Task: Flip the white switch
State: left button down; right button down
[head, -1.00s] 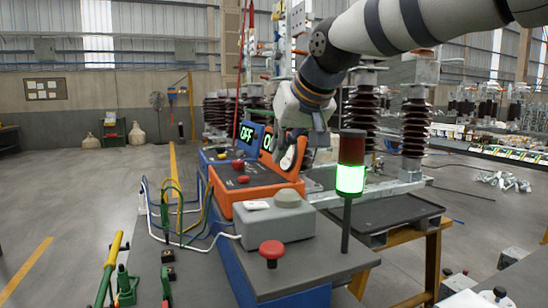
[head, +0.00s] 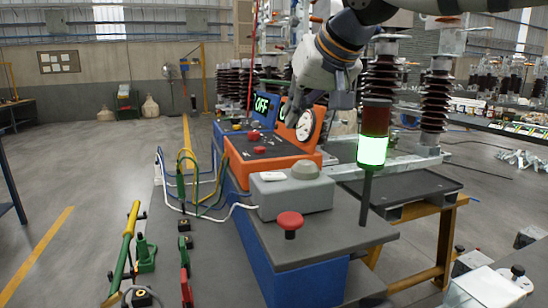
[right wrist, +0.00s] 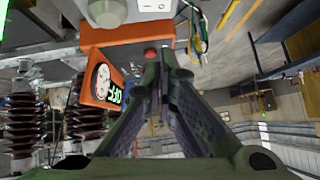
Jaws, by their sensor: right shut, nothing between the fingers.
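The white switch (head: 265,176) is a small pale rocker on top of the grey box (head: 298,198), left of the box's round grey knob (head: 306,170). The switch also shows at the top edge of the right wrist view (right wrist: 155,5). My left gripper is out of view.
The orange console (head: 262,160) has a dial and a red button. A lit green lamp (head: 372,151) stands on a post right of the box. A red mushroom button (head: 290,222) is at the bench front. Cables loop at the left.

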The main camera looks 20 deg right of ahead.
send_over(273, 176)
jog(key=f, duration=0.4)
jog(key=d+f, duration=0.1)
jog(key=f, duration=0.1)
jog(key=shift+s+f, duration=0.25)
jog(key=shift+f, duration=0.15)
jog(key=f, duration=0.3)
jog(key=shift+w+a+f, duration=0.1)
jog(key=shift+w+a, duration=0.15)
jog(key=shift+a, duration=0.1)
jog(key=shift+a+f, duration=0.1)
jog(key=shift+f, duration=0.45)
